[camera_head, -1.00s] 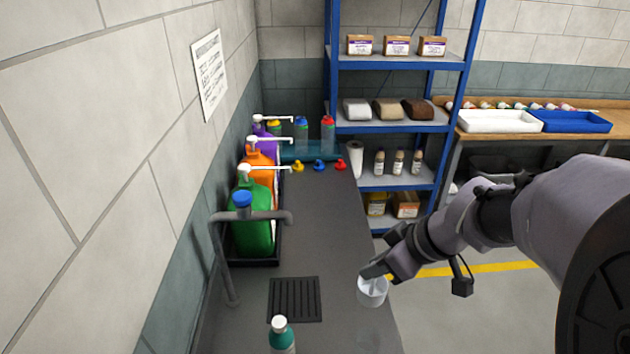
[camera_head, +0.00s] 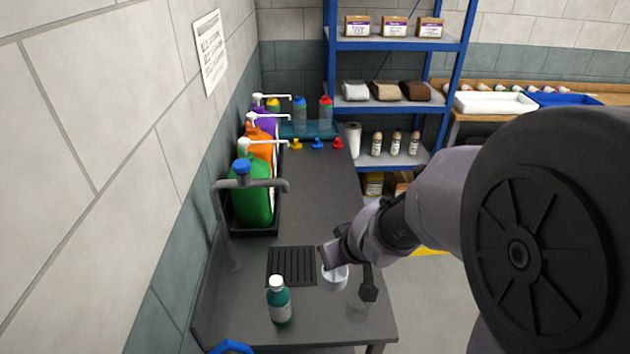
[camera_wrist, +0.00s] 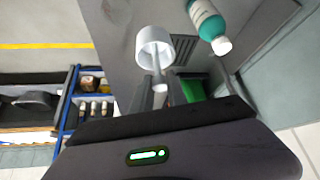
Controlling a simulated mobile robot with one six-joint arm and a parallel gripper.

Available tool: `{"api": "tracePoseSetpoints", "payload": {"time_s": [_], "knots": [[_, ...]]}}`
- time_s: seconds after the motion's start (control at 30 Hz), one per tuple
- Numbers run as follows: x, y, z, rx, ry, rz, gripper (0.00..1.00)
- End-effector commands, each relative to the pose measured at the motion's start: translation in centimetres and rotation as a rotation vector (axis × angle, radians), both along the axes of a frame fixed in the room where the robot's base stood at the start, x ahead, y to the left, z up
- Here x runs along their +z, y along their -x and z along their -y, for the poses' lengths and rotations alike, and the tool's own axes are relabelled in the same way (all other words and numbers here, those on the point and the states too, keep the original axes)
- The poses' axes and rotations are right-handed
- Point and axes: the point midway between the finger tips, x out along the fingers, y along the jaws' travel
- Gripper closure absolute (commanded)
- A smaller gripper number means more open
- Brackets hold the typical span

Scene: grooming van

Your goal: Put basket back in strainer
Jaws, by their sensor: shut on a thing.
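The basket (camera_head: 335,279) is a small white cup, held by my gripper (camera_head: 330,258) above the grey counter, just right of the black slotted grate. In the wrist view the basket (camera_wrist: 154,48) shows its open round mouth, and its thin stem runs down between the fingers of my gripper (camera_wrist: 158,92).
A teal bottle (camera_head: 279,300) with a white cap stands left of the basket. A bent grey pipe (camera_head: 250,184) rises by the wall, near a green pump jug (camera_head: 252,203). The black grate (camera_head: 292,266) lies flat.

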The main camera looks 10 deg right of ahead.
Motion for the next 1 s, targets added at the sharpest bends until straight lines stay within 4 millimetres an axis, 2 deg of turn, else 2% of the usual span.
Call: {"api": "tracePoseSetpoints", "payload": {"time_s": [0.17,0.5,0.6,0.9,0.97,1.0], "knots": [[-2.7,-1.9,-2.4,-0.152,0.005,-0.008,1.00],[-2.4,-1.9,-2.0,-0.150,0.006,0.001,1.00],[-6.5,-1.9,-2.0,-0.153,0.004,0.000,1.00],[-13.4,-1.9,-2.0,-0.154,0.003,0.000,1.00],[-14.1,-1.9,-2.0,-0.154,0.003,0.000,1.00],[-11.5,-1.9,-2.0,-0.154,0.003,0.000,1.00]]}}
